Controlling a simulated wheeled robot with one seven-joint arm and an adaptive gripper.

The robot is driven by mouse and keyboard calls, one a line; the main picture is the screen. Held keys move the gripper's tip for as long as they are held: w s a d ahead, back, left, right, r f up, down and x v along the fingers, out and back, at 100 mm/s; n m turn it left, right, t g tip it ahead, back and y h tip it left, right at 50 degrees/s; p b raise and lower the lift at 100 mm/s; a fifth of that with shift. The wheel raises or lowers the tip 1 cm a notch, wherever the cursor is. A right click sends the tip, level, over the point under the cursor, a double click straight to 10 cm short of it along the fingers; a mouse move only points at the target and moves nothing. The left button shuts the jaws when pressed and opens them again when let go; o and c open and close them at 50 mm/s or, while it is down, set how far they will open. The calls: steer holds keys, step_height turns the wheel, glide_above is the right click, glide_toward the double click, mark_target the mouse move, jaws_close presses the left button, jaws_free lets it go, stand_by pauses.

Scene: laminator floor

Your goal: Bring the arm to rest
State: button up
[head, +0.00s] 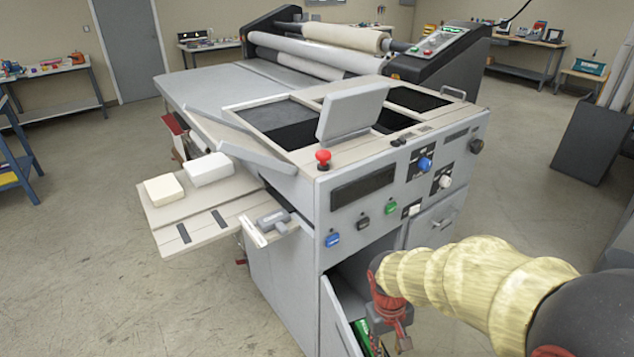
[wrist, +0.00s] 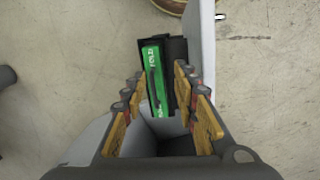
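My arm, in a yellowish sleeve, reaches in from the lower right of the head view. My gripper (head: 402,338) hangs fingers down in front of the laminator's lower opening. In the wrist view my gripper (wrist: 159,76) has its fingers apart, with nothing seen held between them. A green-and-black item (wrist: 155,75) with white lettering lies below and beyond the fingertips. Green also shows low in the opening in the head view (head: 361,336), left of my gripper. Its lower part is cut off by the frame edge.
The grey laminator (head: 292,240) fills the middle, with a red stop button (head: 323,157) and a side shelf (head: 160,222) bearing two pale blocks. A light panel (head: 338,318) stands out at its lower front. Floor (head: 525,200) is open to the right.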

steer(key=s+d+r+m+t+p, duration=0.1)
steer(key=s+r+t, duration=0.2)
steer(key=r, duration=0.9)
steer(key=s+d+r+m+t+y+p, duration=0.1)
steer(key=s+r+t, duration=0.2)
steer(key=s+r, duration=0.5)
step_height(320, 180, up, 4)
steer(key=shift+r+m+y, duration=0.1)
steer(key=shift+m+y, duration=0.2)
steer(key=shift+s, duration=0.1)
